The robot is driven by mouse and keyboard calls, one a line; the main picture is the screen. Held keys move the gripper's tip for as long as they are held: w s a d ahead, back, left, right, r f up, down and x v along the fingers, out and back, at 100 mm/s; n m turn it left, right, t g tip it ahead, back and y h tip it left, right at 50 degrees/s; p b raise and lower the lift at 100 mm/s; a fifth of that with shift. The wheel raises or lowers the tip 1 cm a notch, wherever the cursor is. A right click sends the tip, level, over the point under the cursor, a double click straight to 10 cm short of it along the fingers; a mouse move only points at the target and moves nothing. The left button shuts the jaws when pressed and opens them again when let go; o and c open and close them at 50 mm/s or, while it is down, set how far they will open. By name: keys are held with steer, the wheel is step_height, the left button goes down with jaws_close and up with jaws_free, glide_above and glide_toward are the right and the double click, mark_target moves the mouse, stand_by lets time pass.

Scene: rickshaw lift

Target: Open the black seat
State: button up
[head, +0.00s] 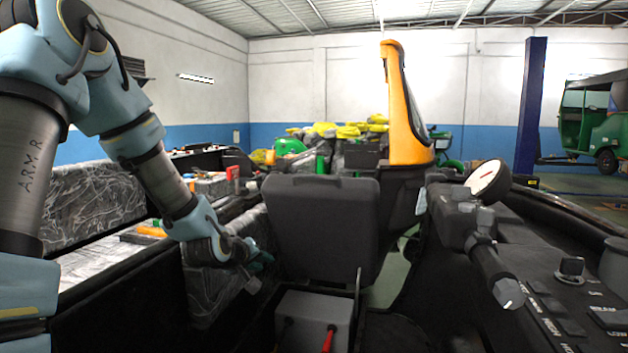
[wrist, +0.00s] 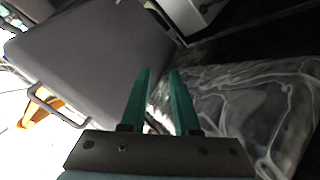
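The black seat (head: 322,222) stands raised and nearly upright in the middle of the head view, with a thin rod at its lower right. In the wrist view the seat (wrist: 95,55) is the large dark grey panel at upper left, with a handle (wrist: 52,106) on its edge. My gripper (head: 266,262) is just left of the seat's lower left edge in the head view. In the wrist view the two teal fingers of my gripper (wrist: 160,72) are a little apart, with nothing seen between them. Whether a finger touches the seat cannot be told.
A grey box (head: 313,322) with a red cable (head: 328,340) sits below the raised seat. The handlebar and dashboard (head: 570,300) are at right. A silvery patterned panel (head: 212,290) lies under my arm. An orange-yellow part (head: 402,110) rises behind the seat.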

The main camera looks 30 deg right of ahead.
steer(key=w+d+r+n+t+h, duration=0.15)
steer(key=d+r+n+h, duration=0.35)
steer(key=d, duration=0.6)
steer(key=n+t+h, duration=0.1)
steer(key=n+t, duration=0.4)
steer(key=t, duration=0.1)
glide_toward(315, 178)
steer(key=p+x, duration=0.3)
steer(key=x, duration=0.7)
steer(key=shift+w+d+r, duration=0.1)
steer(key=shift+w+d, duration=0.15)
steer(key=shift+w, duration=0.05)
steer(key=shift+c, duration=0.2)
jaws_close()
